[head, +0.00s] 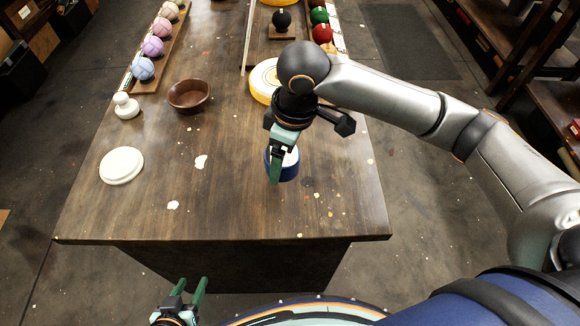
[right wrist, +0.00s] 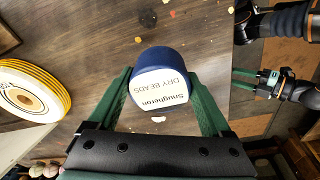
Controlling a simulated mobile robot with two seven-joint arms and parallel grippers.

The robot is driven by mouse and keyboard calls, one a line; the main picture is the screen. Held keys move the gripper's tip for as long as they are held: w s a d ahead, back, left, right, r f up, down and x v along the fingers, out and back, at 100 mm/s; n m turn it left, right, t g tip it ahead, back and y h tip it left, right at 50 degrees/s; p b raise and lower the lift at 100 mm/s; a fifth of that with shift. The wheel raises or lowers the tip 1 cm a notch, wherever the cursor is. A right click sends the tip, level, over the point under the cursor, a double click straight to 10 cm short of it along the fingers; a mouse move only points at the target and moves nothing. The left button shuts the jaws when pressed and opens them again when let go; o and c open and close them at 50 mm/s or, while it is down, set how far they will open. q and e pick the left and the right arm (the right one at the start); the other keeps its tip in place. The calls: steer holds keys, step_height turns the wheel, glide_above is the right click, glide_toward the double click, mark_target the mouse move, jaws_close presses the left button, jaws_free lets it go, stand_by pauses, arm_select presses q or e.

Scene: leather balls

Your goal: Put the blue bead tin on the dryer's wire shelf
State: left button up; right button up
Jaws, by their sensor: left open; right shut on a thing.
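The blue bead tin (head: 289,172) has a white label reading "DRY BEADS", which shows in the right wrist view (right wrist: 160,92). My right gripper (head: 276,172) is shut on the tin, with a green finger on each side of it. The tin is over the front right part of the table; I cannot tell whether it touches the wood. My left gripper (head: 190,287) is open and empty, low in front of the table, and also shows in the right wrist view (right wrist: 245,80). No wire shelf can be made out in either view.
A round white-and-yellow piece (head: 261,80) lies behind my right gripper. The wooden table (head: 235,205) also bears a brown bowl (head: 188,97), a white disc (head: 121,166), a white knobbed piece (head: 126,107) and racks of coloured balls (head: 153,47). The front middle is mostly clear.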

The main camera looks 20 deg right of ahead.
mark_target(290, 165)
steer(key=shift+w+d+f, duration=0.25)
steer(key=shift+d+f, duration=0.1)
steer(key=shift+f, duration=0.2)
steer(key=f, duration=0.2)
steer(key=d+f+b, duration=0.1)
steer(key=shift+w+f, duration=0.4)
steer(key=shift+f, duration=0.4)
steer(key=o, duration=1)
steer(key=shift+f, duration=0.1)
steer(key=shift+o, duration=1.4)
